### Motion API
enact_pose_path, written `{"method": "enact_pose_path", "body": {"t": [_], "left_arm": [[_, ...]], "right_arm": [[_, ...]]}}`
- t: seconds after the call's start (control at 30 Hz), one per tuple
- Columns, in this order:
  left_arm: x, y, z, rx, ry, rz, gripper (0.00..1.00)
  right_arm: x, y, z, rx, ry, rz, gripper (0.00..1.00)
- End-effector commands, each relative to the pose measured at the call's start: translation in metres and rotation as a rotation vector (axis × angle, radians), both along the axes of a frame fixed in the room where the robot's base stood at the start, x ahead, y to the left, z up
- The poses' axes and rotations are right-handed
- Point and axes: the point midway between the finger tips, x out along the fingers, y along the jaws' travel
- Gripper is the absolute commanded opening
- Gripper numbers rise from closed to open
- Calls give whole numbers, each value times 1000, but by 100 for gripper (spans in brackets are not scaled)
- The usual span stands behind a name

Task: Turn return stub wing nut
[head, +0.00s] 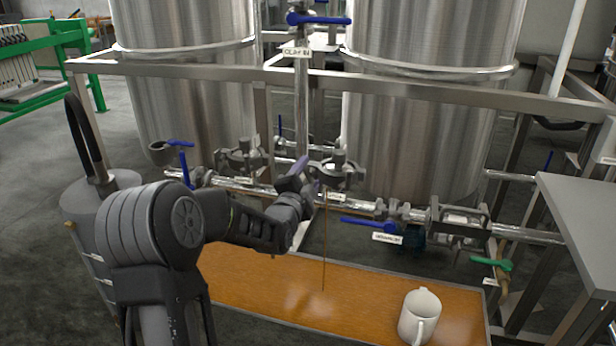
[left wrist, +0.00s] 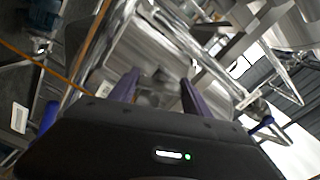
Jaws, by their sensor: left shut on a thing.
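My left gripper (head: 308,175) reaches in from the left to the pipework between the two steel tanks. Its purple fingers are at a dark pipe clamp (head: 338,170), beside a small white label. In the left wrist view the fingers (left wrist: 160,92) stand apart, with small metal parts between them. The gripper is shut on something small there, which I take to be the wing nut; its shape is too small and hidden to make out. A thin brown line, like a liquid stream, runs down from near the clamp. My right gripper is not in view.
A shallow pan with an orange-brown surface (head: 240,280) lies below the pipes. A blue valve lever (head: 369,224) is to the right, a green one (head: 492,262) farther right. A grey table (head: 590,215) stands at the right edge.

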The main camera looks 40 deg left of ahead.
Motion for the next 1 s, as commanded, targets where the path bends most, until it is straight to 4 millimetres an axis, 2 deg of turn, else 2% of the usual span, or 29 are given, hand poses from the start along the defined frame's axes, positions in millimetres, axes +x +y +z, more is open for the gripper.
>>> {"method": "enact_pose_path", "body": {"t": [0.1, 0.27, 0.4, 0.67, 0.7, 0.93, 1.0], "left_arm": [[1, -1, -6, 99, 30, -1, 16], [1, -1, -5, 304, 102, -2, 16], [0, -1, -2, 410, 143, -1, 16], [0, 0, -1, 422, 149, -1, 16], [0, 0, -1, 422, 149, -1, 57], [0, 0, -1, 421, 148, -1, 76], [0, 0, -1, 421, 148, -1, 78]], "right_arm": [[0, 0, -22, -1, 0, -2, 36], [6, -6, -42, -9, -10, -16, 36], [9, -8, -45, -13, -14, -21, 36], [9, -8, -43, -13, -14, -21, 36], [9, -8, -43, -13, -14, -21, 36], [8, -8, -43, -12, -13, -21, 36], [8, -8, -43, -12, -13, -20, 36]]}}
